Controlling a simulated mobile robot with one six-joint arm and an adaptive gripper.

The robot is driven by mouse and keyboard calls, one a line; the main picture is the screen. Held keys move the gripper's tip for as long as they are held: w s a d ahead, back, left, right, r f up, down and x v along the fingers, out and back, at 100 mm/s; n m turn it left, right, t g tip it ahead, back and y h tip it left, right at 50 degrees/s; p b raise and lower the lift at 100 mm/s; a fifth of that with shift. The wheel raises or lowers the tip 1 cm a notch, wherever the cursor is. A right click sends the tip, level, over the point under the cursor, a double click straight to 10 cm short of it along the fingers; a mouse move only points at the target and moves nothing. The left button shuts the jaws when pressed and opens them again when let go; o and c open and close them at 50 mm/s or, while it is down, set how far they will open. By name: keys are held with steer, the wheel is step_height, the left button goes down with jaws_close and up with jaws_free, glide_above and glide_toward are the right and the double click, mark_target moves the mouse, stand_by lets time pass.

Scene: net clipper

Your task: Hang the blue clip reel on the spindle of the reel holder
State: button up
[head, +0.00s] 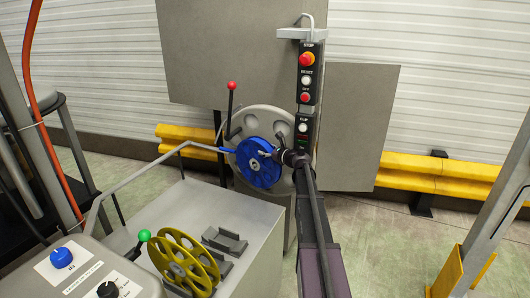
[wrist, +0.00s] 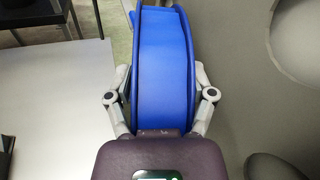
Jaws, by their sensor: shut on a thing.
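The blue clip reel (head: 258,163) is upright in front of a large grey disc in the head view. In the wrist view the reel (wrist: 162,55) is seen edge-on, filling the space between my fingers. My gripper (head: 275,154) is shut on the reel, with one finger on each side of its rim (wrist: 160,78). The grey disc (head: 258,118), with a red-knobbed lever (head: 231,100) beside it, seems to be part of the reel holder. The spindle is not visible; the reel and my arm cover that area. Whether the reel touches the disc cannot be told.
A bent grey rod (head: 140,170) ends in a blue strip at the reel's left. Yellow reels (head: 180,262) stand on the grey cabinet (head: 225,205), beside dark brackets (head: 225,240). A button column (head: 306,75) rises close behind my arm. Yellow rails (head: 415,163) run behind.

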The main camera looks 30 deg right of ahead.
steer(key=shift+w+d+f, duration=0.1)
steer(key=shift+w+d, duration=0.2)
steer(key=shift+d, duration=0.25)
stand_by(0.5)
steer(key=o, duration=1.3)
